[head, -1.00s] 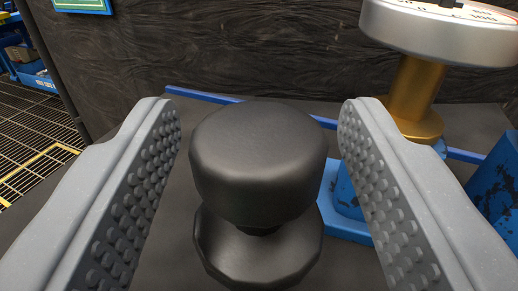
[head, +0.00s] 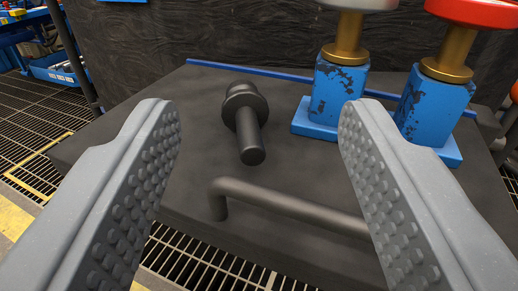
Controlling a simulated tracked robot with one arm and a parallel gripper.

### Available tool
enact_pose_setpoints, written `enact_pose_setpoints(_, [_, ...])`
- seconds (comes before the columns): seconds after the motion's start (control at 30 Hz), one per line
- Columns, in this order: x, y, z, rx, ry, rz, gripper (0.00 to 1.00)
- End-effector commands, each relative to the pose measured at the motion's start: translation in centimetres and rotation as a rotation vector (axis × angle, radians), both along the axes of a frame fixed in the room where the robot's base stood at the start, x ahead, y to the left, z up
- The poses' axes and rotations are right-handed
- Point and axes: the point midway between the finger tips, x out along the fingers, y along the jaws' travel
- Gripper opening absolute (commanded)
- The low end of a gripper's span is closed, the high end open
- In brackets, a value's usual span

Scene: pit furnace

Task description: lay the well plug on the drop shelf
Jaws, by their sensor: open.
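The well plug (head: 249,128) is a black piece with a wide round head and a narrower shaft. It appears to lie on its side on the dark shelf (head: 180,150), which I take for the drop shelf. Its head is towards the back and its shaft end towards me. My gripper (head: 258,115) is open and empty, its two grey studded fingers wide apart in the foreground. The plug shows between the fingers but lies beyond them, apart from both.
Two blue valve blocks with brass stems, the left one (head: 338,92) and the right one (head: 433,105), stand at the right. A dark bar handle (head: 295,207) runs along the shelf's front. A blue strip (head: 250,70) edges the back before a dark wall. Grating floor lies at left.

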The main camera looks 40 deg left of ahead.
Motion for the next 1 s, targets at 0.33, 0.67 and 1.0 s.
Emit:
enact_pose_setpoints(0.33, [-1.3, -1.0, -0.1, -0.001, 0.003, 0.0, 0.51])
enact_pose_setpoints(0.67, [0.6, -1.6, 1.2, -0.072, -0.017, -0.009, 0.51])
enact_pose_setpoints(1.0, [9.4, -7.1, 11.2, -0.385, -0.04, -0.174, 0.51])
